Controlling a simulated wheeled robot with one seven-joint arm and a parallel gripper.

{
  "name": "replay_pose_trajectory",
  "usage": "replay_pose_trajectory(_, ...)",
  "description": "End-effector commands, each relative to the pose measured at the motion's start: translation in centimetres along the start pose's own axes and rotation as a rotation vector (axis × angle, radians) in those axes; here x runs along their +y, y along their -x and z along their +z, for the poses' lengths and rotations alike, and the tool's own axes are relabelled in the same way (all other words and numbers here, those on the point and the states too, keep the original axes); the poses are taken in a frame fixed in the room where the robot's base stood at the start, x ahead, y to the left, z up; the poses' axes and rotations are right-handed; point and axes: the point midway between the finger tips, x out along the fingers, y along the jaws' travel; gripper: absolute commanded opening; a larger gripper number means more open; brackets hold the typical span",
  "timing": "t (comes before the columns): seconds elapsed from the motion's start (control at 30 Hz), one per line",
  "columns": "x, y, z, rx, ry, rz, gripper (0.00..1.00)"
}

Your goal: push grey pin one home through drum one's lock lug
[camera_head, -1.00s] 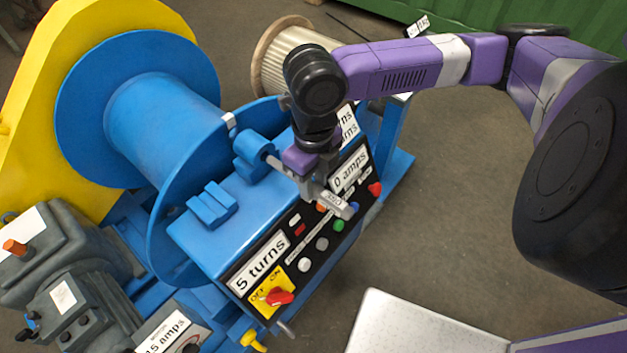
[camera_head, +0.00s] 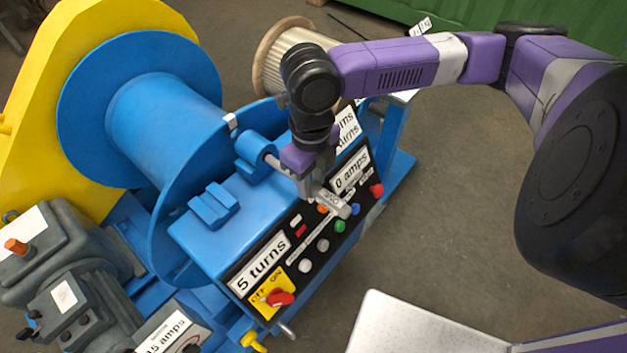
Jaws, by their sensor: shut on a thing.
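Drum one (camera_head: 160,115) is the large blue drum with wide flanges at the left. Its lock lug (camera_head: 250,146) is a short blue cylinder beside the near flange, above the blue cabinet. My gripper (camera_head: 308,185) is shut on grey pin one (camera_head: 334,203), a grey pin with a labelled cross handle. The pin's shaft slopes from the handle up and left to the lug's near face, where its tip seems to enter. A length of shaft shows between lug and jaws. How deep the tip sits is hidden.
Below my gripper is the cabinet's black control panel (camera_head: 318,242) with coloured buttons and a red switch (camera_head: 280,297). A grey motor unit (camera_head: 68,265) stands at lower left. A wooden-flanged spool (camera_head: 285,60) stands behind. The floor at right is open.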

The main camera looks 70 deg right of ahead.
Motion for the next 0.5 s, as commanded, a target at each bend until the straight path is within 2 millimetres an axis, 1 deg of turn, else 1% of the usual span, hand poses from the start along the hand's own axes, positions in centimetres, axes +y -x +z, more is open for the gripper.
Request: replay_pose_trajectory(0.5,0.0,0.1,1.2,-0.002,-0.001,0.000,0.00)
